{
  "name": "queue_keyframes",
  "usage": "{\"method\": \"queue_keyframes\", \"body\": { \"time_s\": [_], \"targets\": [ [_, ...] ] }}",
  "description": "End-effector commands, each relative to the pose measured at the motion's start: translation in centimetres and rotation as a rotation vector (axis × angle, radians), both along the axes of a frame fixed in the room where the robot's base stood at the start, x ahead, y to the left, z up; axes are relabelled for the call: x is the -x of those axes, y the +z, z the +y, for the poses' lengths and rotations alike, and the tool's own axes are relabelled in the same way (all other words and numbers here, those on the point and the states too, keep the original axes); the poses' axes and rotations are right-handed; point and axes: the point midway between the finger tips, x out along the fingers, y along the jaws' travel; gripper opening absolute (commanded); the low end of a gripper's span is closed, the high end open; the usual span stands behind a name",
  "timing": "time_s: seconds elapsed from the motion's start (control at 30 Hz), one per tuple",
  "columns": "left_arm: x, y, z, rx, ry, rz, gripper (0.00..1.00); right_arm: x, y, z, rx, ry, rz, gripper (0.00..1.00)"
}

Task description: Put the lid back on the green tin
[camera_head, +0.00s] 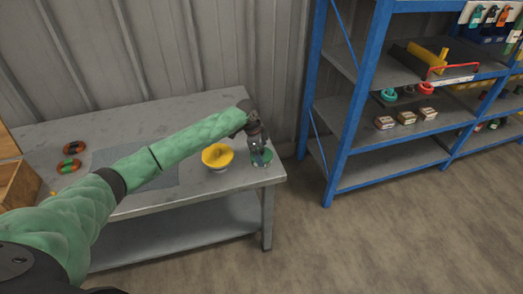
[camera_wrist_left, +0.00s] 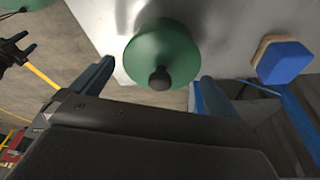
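My left gripper (camera_head: 258,158) points down over the right end of the grey table. A green round thing (camera_head: 264,161) is right below it, partly hidden by the gripper. In the left wrist view, a green round lid (camera_wrist_left: 165,50) with a dark knob (camera_wrist_left: 160,78) shows from above. The knob lies between the two fingers of the left gripper (camera_wrist_left: 148,92), which stand apart with a gap on each side. I cannot tell whether the lid sits on the tin or on something else; the tin's body is not clearly visible.
A yellow bowl (camera_head: 217,156) stands just left of the gripper. A blue block with a wooden edge (camera_wrist_left: 285,62) lies beside the lid. Two rings (camera_head: 76,147) and a wooden box (camera_head: 20,182) are at the table's left. A blue shelf (camera_head: 345,130) stands right, across a floor gap.

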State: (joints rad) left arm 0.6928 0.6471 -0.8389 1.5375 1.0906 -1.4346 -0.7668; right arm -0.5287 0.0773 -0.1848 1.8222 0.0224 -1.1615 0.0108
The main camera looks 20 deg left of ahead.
Motion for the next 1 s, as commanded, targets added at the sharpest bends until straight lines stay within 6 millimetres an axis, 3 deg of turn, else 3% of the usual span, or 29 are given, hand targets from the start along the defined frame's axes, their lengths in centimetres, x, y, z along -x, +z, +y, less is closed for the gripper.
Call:
{"method": "queue_keyframes", "body": {
  "time_s": [0.23,0.7,1.0],
  "targets": [
    [-0.1,1.3,0.2,-0.001,0.001,-0.002,1.00,0.2,-0.2,-0.1,0.002,0.001,0.007,0.52],
    [0.4,9.5,2.4,0.000,0.000,-0.002,1.00,-1.3,8.6,0.8,-0.012,0.002,-0.006,0.52],
    [0.6,12.3,3.1,0.000,0.000,-0.001,1.00,-1.3,11.2,0.9,-0.016,0.002,-0.006,0.52]
  ]
}}
